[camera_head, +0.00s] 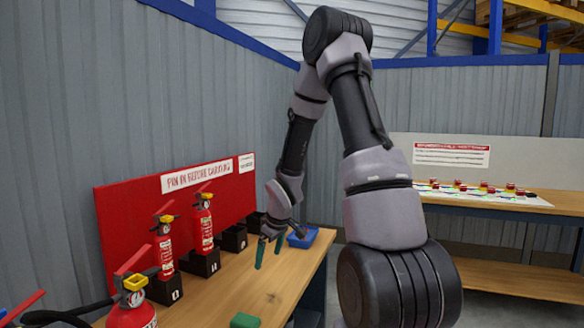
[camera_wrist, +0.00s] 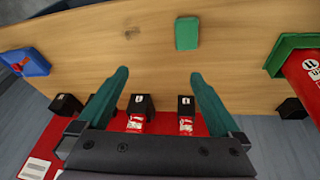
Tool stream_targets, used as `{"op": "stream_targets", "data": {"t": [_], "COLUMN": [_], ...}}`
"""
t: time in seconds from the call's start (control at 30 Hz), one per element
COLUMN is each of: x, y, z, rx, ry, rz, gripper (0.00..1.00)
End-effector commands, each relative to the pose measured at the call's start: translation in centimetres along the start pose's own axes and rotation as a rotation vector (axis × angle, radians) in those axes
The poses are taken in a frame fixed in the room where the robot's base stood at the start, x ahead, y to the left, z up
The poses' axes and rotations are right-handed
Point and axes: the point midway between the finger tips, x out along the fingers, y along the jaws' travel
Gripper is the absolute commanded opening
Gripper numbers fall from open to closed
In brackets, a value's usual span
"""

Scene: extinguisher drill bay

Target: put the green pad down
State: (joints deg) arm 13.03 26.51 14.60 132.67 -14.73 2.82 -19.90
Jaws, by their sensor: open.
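A small green pad (camera_head: 245,320) lies on the wooden table (camera_head: 285,280) at the bottom edge of the head view. It also shows in the wrist view (camera_wrist: 187,34), flat on the wood beyond my fingertips. My gripper (camera_head: 268,256) is above the table, with its two teal fingers spread wide. In the wrist view my gripper (camera_wrist: 160,78) has nothing between its fingers. The pad is apart from the fingers. Another green piece (camera_wrist: 290,50) shows at the right of the wrist view, beside a large red extinguisher (camera_wrist: 304,78); how they touch is unclear.
Two small red extinguishers (camera_head: 165,250) (camera_head: 204,225) stand in black numbered blocks along a red board (camera_head: 130,215). A large extinguisher (camera_head: 132,308) is at the near left. A blue tray (camera_head: 303,237) sits at the table's far end. Bare wood surrounds the pad.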

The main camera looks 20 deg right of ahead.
Motion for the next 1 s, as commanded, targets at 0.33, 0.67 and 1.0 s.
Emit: {"op": "stream_targets", "data": {"t": [0.33, 0.67, 1.0], "x": [-16.8, -29.9, -36.8], "y": [0.3, -4.5, -9.9], "z": [-0.5, 2.6, 6.3], "rx": [0.333, 0.674, 0.893], "ry": [0.051, 0.185, 0.288], "rz": [0.14, 0.104, -0.037], "gripper": [1.0, 1.0, 1.0]}}
